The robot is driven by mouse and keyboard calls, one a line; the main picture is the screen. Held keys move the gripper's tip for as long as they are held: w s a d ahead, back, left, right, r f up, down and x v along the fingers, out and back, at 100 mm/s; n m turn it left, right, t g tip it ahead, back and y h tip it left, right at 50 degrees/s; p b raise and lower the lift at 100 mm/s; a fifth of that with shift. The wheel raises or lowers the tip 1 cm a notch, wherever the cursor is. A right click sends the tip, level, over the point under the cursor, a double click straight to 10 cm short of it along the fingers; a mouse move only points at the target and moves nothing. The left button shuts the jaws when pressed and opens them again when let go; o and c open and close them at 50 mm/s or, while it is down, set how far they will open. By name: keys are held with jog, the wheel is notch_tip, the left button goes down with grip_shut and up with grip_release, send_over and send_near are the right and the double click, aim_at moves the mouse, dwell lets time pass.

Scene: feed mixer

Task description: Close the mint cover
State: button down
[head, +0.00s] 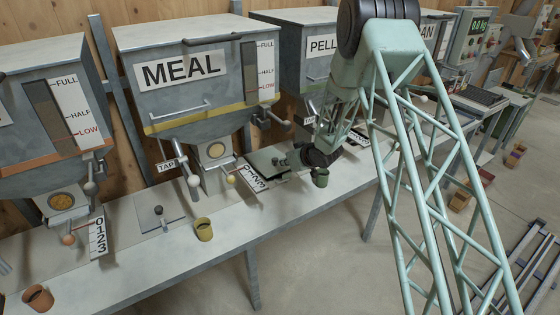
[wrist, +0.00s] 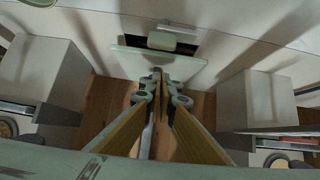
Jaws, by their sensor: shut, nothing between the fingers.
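The mint cover appears to be the pale green plate (wrist: 128,63) in the wrist view. A dark opening shows at its upper edge, with a small pale green block (wrist: 173,42) over it. In the head view a dark green plate (head: 262,158) lies on the bench between the MEAL and PELL hoppers and seems to be the same piece. My gripper (wrist: 156,76) is shut and empty, its fingertips over the plate's lower middle in the wrist view. I cannot tell whether they touch it. In the head view my arm partly hides this area.
A green cup (head: 320,178) stands right of the plate, close to my wrist. A yellow cup (head: 203,229) and an orange cup (head: 38,298) stand further left on the bench (head: 150,262). The MEAL hopper (head: 195,85) and PELL hopper (head: 290,60) flank the spot.

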jog(key=shift+s+d+r+p, duration=0.1)
jog(key=shift+s+d+r, duration=0.15)
jog(key=shift+s+d, duration=0.45)
jog(key=shift+s+d+r+p, duration=0.2)
jog(key=shift+s+d, duration=0.25)
jog(key=shift+s, duration=0.4)
jog(key=shift+s+d+r+p, duration=0.1)
jog(key=shift+s+d+r, duration=0.2)
jog(key=shift+s+d, duration=0.4)
jog(key=shift+s+a, duration=0.1)
